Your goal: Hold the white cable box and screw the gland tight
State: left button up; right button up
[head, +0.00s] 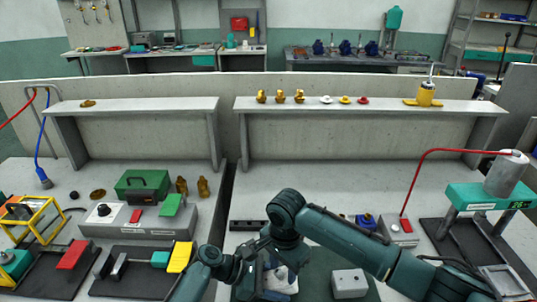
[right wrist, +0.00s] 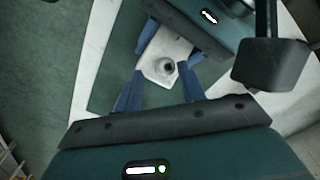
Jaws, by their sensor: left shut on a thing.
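The white cable box (right wrist: 160,47) shows in the right wrist view between the blue fingers of my left gripper (right wrist: 162,57), which is shut on it. A round grey gland (right wrist: 166,67) sits on the box's face. My right gripper (right wrist: 158,74) has its two blue fingers spread apart, pointing at the box, with the gland roughly between and just beyond their tips. I cannot tell whether they touch anything. In the head view the box (head: 281,276) is partly hidden by my arms at the bottom middle, and the fingers are hard to make out.
A light grey box (head: 348,283) stands right of my grippers on a dark mat. A grey control panel (head: 140,222) and a yellow frame (head: 38,220) are at left. A teal stand (head: 490,196) with a grey cylinder is at right. Shelves (head: 370,104) run behind.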

jog(key=shift+s+f, duration=0.1)
jog(key=shift+s, duration=0.05)
jog(key=shift+r, duration=1.65)
jog(key=n, duration=0.4)
jog(key=shift+n, duration=0.3)
jog(key=n, duration=0.4)
jog(key=shift+n, duration=0.3)
jog(key=n, duration=0.4)
jog(key=shift+n, duration=0.3)
jog(key=n, duration=0.3)
